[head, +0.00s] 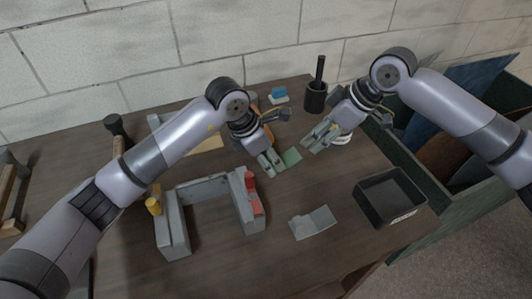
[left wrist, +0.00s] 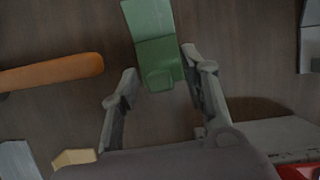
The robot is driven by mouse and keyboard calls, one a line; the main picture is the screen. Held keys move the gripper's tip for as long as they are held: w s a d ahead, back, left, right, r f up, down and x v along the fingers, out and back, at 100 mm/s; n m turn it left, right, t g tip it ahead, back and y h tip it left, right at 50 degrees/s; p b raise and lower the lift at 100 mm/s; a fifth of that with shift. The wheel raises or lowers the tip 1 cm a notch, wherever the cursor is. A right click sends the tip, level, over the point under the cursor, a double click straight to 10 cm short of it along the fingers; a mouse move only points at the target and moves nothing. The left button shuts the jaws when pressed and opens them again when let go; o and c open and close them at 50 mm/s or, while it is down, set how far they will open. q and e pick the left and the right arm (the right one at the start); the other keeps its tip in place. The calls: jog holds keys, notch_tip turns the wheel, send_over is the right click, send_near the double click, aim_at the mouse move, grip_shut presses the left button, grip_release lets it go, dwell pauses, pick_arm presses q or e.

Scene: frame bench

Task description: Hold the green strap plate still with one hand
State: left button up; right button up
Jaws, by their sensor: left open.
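The green strap plate (head: 292,157) lies on the bench near its middle. In the left wrist view the green strap plate (left wrist: 155,45) shows a lighter far part and a darker near part. My left gripper (head: 271,163) is open at the plate's left. In the left wrist view its fingertips (left wrist: 158,68) stand either side of the plate's near end, the right one closer to the plate's edge. Contact cannot be told. My right gripper (head: 318,139) hangs to the right of and beyond the plate; whether its fingers are apart is unclear.
A grey U-shaped frame (head: 173,230) with a red clamp (head: 252,190) stands at the front left. A grey bent plate (head: 314,222) and a black tray (head: 376,211) lie to the right. A black cup (head: 315,98) stands at the back. An orange handle (left wrist: 52,72) lies left of the plate.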

pick_arm(q)
grip_shut()
dwell(0.5)
pick_arm(e)
jog(key=shift+c, duration=0.5)
jog(key=shift+w+a, duration=0.1)
jog(key=shift+a, duration=0.1)
jog(key=shift+c, duration=0.6)
pick_arm(q)
jog(key=shift+a, duration=0.1)
pick_arm(e)
jog(key=w+a+m, duration=0.1)
jog(key=w+a+r+m+h, duration=0.1)
jog(key=a, duration=0.1)
jog(key=shift+w+a+r+m+t+h, duration=0.1)
jog(key=shift+a+r+m+t+h, duration=0.05)
jog(key=shift+a+m+t+h, duration=0.15)
grip_shut()
jog(key=shift+d+f, duration=0.1)
jog(key=shift+f, duration=3.1)
